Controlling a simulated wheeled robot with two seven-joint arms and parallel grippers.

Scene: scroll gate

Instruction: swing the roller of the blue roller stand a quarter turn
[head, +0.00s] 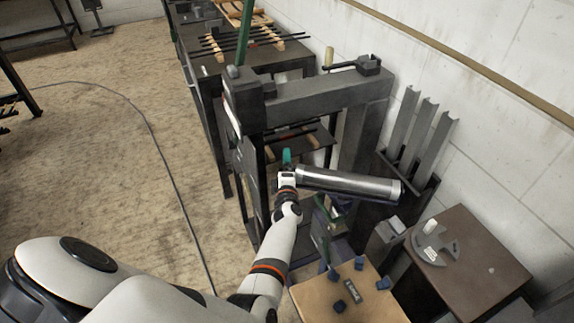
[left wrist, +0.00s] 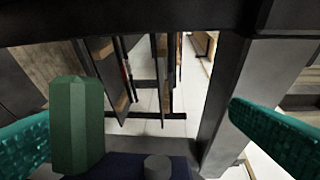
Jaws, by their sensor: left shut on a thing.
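The roller (head: 345,183) is a shiny metal cylinder with dark ends. In the head view it lies crosswise, right of centre, with its left end at my left gripper (head: 287,160). Dark blue parts of the roller stand (head: 320,206) show below it, mostly hidden. In the left wrist view my teal fingers stand at the left and right edges. A dark blue part with a grey peg (left wrist: 157,167) lies between them at the bottom edge. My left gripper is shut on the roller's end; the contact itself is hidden. My right gripper is in neither view.
A dark metal gate frame (head: 325,100) stands just beyond the roller. A wooden-topped table (head: 350,295) with small blue pieces is in front. A brown table (head: 470,262) and upright grey channels (head: 420,128) stand at the right. Open floor (head: 110,130) lies left, crossed by a cable.

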